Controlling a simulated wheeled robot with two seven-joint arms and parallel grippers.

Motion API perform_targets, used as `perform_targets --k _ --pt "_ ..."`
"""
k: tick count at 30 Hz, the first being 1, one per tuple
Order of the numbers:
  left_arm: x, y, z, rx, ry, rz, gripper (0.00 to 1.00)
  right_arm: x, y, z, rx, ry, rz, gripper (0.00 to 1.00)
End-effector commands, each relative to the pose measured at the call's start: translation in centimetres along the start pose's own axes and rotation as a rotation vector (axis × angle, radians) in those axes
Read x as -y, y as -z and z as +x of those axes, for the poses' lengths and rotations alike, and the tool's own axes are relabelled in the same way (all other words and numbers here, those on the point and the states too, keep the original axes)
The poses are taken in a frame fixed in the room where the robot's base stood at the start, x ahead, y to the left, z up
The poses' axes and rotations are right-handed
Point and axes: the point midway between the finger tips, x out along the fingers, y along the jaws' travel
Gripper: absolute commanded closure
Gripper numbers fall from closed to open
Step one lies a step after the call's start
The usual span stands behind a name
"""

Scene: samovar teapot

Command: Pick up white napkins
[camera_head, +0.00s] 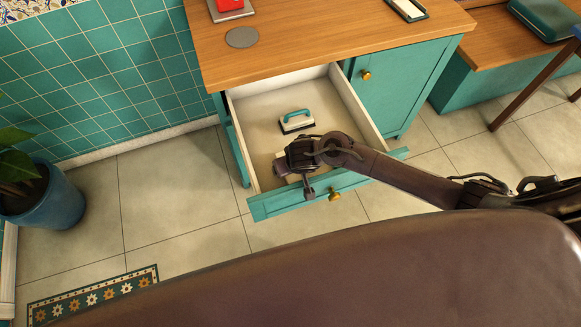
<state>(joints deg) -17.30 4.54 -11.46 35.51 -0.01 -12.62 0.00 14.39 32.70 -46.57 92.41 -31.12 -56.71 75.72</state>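A teal drawer (262,209) stands open under the wooden counter. My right arm comes in from the right, and its gripper (293,179) is over the front part of the drawer. A pale thing (281,156) shows partly beside and behind the gripper; it may be the white napkins, but most of it is hidden. One finger shows at the drawer's front edge. The frame does not show clearly whether the gripper is open or holds anything. My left gripper is not in view.
A white block with a teal handle (296,121) lies farther back in the drawer. The counter (310,40) bears a grey disc (242,37) and a dark-edged holder with something white (408,9). A potted plant (42,198) stands left. The tiled floor left of the drawer is clear.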

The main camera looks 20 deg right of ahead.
Motion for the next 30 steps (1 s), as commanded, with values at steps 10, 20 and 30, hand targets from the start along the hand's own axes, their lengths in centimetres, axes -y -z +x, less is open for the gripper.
perform_targets --k 10,20,30 --pt "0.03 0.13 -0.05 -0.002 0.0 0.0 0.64 0.04 -0.04 0.0 0.001 0.001 0.0 0.24" --pt "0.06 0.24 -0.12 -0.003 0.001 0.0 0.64 0.04 -0.22 0.37 0.001 0.0 0.001 0.24" --pt "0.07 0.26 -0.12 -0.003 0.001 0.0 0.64 0.04 -0.21 0.4 0.0 0.0 0.0 0.34"
